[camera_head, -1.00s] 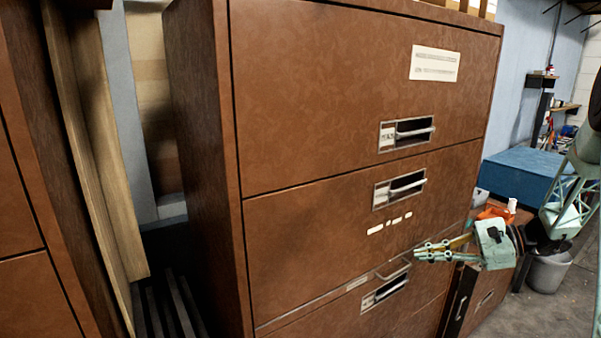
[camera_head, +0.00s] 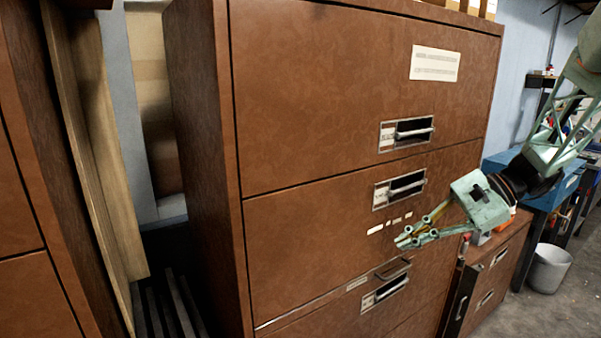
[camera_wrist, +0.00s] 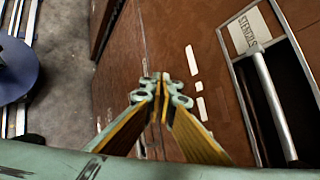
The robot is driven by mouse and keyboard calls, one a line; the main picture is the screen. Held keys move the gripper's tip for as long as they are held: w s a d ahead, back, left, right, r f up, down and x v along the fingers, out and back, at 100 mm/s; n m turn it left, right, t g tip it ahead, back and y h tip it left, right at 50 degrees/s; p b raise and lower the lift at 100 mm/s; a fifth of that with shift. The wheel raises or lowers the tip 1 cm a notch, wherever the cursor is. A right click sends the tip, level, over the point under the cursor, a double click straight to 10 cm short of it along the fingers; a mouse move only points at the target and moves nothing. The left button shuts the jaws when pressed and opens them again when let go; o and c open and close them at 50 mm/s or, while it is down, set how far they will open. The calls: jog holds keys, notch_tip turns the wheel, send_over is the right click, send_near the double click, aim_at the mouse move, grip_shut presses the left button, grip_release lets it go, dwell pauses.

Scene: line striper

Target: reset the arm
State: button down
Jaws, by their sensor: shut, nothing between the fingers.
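My gripper (camera_head: 403,242) is shut and empty, in front of the brown filing cabinet (camera_head: 330,110), to the right of its middle. In the wrist view the closed fingertips (camera_wrist: 160,84) meet at the picture's centre, with the cabinet's brown front (camera_wrist: 190,30) behind them. A drawer handle (camera_wrist: 268,95) with a label reading "STENCILS" is to their right. In the head view the gripper is below the second handle (camera_head: 400,188) and above the lower handle (camera_head: 385,292). I cannot tell how far the fingertips are from the cabinet front.
A low brown cabinet (camera_head: 490,280) stands right of the tall one, with small items on top. Wooden boards (camera_head: 95,150) lean at the left. A blue box (camera_head: 566,185) is behind my arm.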

jog(key=s+a+r+n+h, duration=0.25)
jog(key=s+a+r, duration=0.2)
jog(key=s, duration=0.45)
jog(key=s+a+r+n+h, duration=0.2)
jog(key=s+a+r+n, duration=0.15)
jog(key=s+r, duration=0.45)
jog(key=s+d+r+n+t+h, duration=0.1)
jog(key=s+n+h, duration=0.4)
jog(key=s, duration=2)
jog(key=shift+s+d+r+n+t+h, duration=0.3)
jog(key=shift+d+n+t, duration=0.2)
jog(key=shift+n+t, duration=0.65)
jog(key=shift+m+t, duration=0.25)
jog(key=shift+g, duration=0.8)
jog(key=shift+w+f, duration=0.6)
jog(key=shift+f, duration=0.25)
jog(key=shift+w+f, duration=0.6)
jog(key=shift+f, duration=0.2)
